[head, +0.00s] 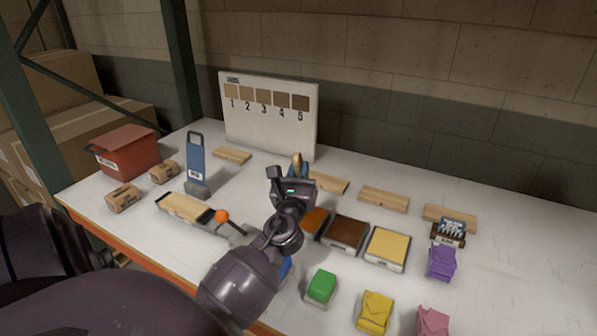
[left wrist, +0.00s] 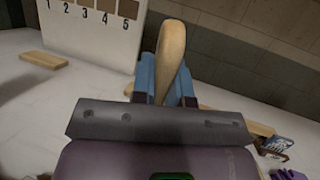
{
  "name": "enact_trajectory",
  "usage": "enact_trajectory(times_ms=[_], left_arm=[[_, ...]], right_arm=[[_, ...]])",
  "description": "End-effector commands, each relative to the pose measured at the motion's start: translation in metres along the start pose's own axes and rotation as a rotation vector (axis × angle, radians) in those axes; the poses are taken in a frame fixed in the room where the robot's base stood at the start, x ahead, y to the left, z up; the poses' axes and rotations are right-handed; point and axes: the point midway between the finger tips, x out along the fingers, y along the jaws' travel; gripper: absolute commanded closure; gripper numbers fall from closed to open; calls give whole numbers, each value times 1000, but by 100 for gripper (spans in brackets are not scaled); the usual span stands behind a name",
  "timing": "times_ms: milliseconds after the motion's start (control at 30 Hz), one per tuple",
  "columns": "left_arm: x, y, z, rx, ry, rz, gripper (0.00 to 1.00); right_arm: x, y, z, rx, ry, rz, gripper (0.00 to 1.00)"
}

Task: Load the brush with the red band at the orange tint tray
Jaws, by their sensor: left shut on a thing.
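My left gripper (head: 298,180) is above the table, near the orange tint tray (head: 316,220). It is shut on a brush, whose pale wooden handle (head: 297,158) sticks up from the fingers. In the left wrist view the same wooden handle (left wrist: 172,48) rises between the blue fingers (left wrist: 166,88). The bristles and any coloured band are hidden behind the gripper, so I cannot tell the band's colour. The orange tray is partly hidden by my left arm. My right gripper is not in view.
Right of the orange tray are a dark brown tray (head: 346,233) and a yellow tray (head: 387,249). Green (head: 321,287), yellow (head: 374,312), pink (head: 432,322) and purple (head: 441,262) items lie in front and right. A numbered board (head: 268,125) and wooden blocks (head: 384,199) stand behind.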

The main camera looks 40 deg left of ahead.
Motion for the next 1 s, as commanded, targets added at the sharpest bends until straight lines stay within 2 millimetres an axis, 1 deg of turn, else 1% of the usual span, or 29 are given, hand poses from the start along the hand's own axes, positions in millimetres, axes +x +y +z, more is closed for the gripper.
enact_trajectory(times_ms=[33,200,400,600,1000], left_arm=[[2,-1,6,-1,-2,0,100],[5,-1,15,0,-2,0,100],[9,-2,27,0,-2,0,100],[14,-4,38,0,-1,-1,100],[14,-4,39,0,-1,-1,100]], right_arm=[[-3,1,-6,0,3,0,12],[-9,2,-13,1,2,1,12],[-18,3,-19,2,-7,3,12],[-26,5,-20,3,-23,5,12],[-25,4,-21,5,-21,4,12]])
